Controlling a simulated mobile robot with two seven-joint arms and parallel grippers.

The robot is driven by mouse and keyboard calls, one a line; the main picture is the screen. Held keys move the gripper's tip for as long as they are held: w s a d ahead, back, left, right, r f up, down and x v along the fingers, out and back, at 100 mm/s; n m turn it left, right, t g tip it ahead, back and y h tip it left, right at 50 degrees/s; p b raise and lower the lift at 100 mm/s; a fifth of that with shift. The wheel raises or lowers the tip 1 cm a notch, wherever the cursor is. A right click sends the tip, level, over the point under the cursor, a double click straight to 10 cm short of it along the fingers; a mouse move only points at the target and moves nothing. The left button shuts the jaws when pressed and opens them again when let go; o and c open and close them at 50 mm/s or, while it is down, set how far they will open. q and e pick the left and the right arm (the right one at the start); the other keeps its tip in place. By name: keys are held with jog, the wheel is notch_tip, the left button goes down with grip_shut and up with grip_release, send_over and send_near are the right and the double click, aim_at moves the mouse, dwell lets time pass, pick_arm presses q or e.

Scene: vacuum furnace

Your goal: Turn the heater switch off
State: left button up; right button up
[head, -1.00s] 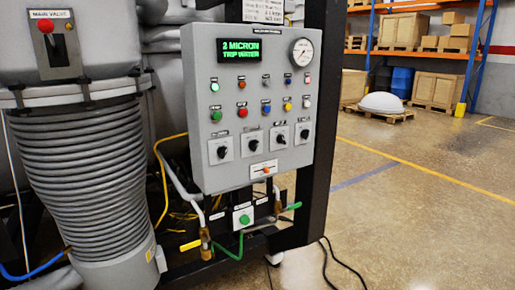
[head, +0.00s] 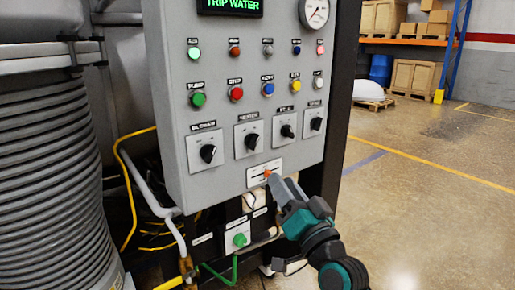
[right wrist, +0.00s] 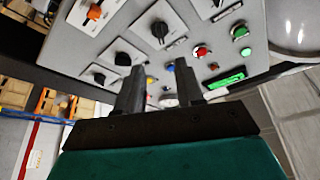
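The grey control panel (head: 181,128) carries a row of four black rotary knobs on pale plates: first (head: 208,153), second (head: 251,141), third (head: 287,131) and fourth (head: 316,123). Their labels are too small to read surely, so I cannot tell which is the heater switch. Below them is a white plate with an orange handle (head: 267,173), also in the right wrist view (right wrist: 95,12). My right gripper (head: 275,178) is in front of the panel's lower edge, its tips overlapping the orange handle's plate. In the right wrist view its fingers (right wrist: 158,65) are apart and empty. Contact cannot be judged.
Coloured push buttons, such as the red one (head: 236,93), sit above the knobs. A ribbed grey bellows (head: 50,190) stands at left. The floor (head: 440,190) at right is clear.

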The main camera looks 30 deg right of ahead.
aim_at(256, 143)
jog(key=x, duration=1.2)
jog(key=shift+w+p, duration=0.15)
jog(key=shift+p, duration=0.2)
jog(key=shift+c, duration=0.2)
grip_shut()
